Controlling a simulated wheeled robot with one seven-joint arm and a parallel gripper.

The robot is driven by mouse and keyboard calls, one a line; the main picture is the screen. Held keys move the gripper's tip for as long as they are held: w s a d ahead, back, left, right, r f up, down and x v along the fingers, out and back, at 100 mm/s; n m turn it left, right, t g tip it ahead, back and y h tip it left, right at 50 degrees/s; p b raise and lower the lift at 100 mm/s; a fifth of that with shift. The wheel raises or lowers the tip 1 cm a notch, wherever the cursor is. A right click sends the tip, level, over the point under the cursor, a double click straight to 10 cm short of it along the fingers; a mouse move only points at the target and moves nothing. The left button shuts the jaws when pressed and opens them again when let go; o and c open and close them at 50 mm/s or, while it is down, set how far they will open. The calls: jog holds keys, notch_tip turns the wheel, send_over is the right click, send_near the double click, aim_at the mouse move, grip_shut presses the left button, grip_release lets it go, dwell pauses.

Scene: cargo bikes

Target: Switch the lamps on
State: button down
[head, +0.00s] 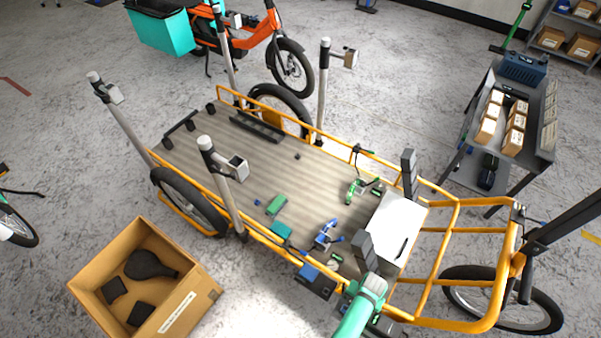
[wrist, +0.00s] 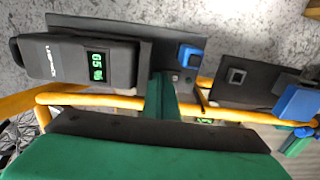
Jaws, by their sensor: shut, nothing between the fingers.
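Small box-shaped heads that look like lamps sit on the grey posts around the orange cargo bike, at the near post (head: 237,168), left post (head: 113,94) and far right post (head: 350,58). I cannot tell whether any is lit. In the wrist view a black plate holds a dark unit (wrist: 80,60) with a green display reading about 65 %, and a blue switch (wrist: 188,56). A second dark plate (wrist: 245,82) has a square button and a blue block (wrist: 298,102). My gripper (wrist: 165,85) is shut and empty, its green finger just below the blue switch; contact is unclear.
The bike's deck (head: 240,150) carries a white box (head: 397,225), green and blue tools and small blocks. An open cardboard box (head: 150,280) stands at the near left. A grey cart (head: 535,120) with small boxes stands at right. The orange frame rail runs close under my gripper.

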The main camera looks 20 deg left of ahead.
notch_tip(320, 180, up, 7)
dwell(1.1)
dwell(0.4)
jog(key=s+a+r+n+t+h, duration=0.1)
jog(key=s+a+r+t, duration=0.1)
jog(key=s+r+t, duration=0.3)
jog(key=s+a+r+n+t+h, duration=0.1)
jog(key=s+a+r+t, duration=0.15)
jog(key=s, duration=0.45)
jog(key=s+a+r+t, duration=0.2)
jog(key=s+r, duration=0.1)
jog(key=r, duration=0.7)
jog(key=s+a+r+t+y, duration=0.1)
jog(key=s+a+r+t, duration=0.1)
jog(key=r, duration=0.8)
jog(key=s+a+r+n+t+y, duration=0.1)
jog(key=s+a+r+t, duration=0.2)
jog(key=r, duration=0.7)
jog(key=shift+s+a+t, duration=0.3)
jog(key=shift+a+t, duration=0.15)
jog(key=shift+a, duration=0.1)
